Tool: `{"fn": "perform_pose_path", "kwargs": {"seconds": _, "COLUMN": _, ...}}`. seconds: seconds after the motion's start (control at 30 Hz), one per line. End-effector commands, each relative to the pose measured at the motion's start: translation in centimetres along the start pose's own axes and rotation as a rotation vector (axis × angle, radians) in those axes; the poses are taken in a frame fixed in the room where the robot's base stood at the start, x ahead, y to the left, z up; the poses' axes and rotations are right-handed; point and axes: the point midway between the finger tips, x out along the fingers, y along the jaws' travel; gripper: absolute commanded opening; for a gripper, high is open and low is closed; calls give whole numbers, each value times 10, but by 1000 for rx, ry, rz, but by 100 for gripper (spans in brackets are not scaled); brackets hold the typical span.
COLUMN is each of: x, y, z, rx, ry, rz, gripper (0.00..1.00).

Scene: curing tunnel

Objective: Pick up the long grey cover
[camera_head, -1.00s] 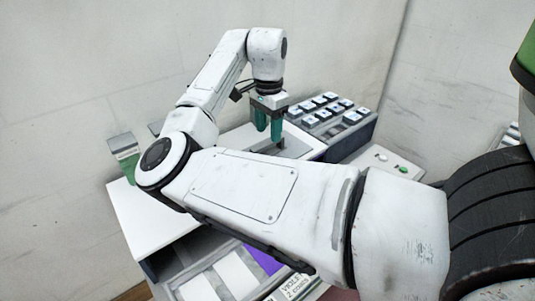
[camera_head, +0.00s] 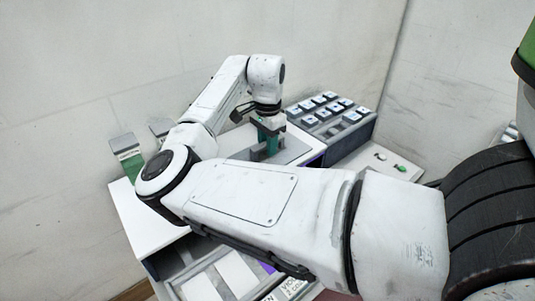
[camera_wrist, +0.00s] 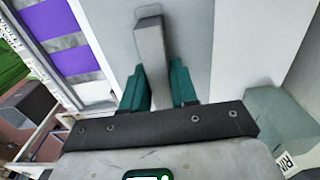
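The long grey cover appears as a flat light grey panel (camera_wrist: 190,35) in the wrist view, and part of it shows beside my gripper in the head view (camera_head: 294,147). A raised grey bar (camera_wrist: 152,50) stands out from it, probably its handle; how the two join is hidden. My gripper (camera_wrist: 159,88) is lowered over the bar, with one green finger on each side. It also shows in the head view (camera_head: 265,146). The fingers lie very close to the bar, but I cannot tell whether they press on it.
A sloped panel with rows of blue-white keys (camera_head: 327,112) stands to the right, with a green button (camera_head: 401,168) in front of it. Upright green-and-grey tags (camera_head: 127,152) stand near the wall at left. A purple-and-white striped rack (camera_wrist: 65,45) lies beside the panel.

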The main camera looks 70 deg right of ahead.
Motion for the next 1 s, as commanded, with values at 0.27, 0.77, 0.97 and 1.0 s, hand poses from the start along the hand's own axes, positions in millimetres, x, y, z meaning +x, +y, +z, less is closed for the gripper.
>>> {"fn": "perform_pose_path", "kwargs": {"seconds": 0.27, "x": 0, "y": 0, "z": 0, "rx": 0, "ry": 0, "rz": 0, "gripper": 1}}
{"fn": "perform_pose_path", "kwargs": {"seconds": 0.77, "x": -5, "y": -1, "z": 0, "rx": 0, "ry": 2, "rz": -2, "gripper": 0}}
{"fn": "perform_pose_path", "kwargs": {"seconds": 0.97, "x": -29, "y": -1, "z": -1, "rx": 1, "ry": 4, "rz": -4, "gripper": 0}}
{"fn": "perform_pose_path", "kwargs": {"seconds": 1.0, "x": -37, "y": 5, "z": -1, "rx": 4, "ry": 4, "rz": -3, "gripper": 0}}
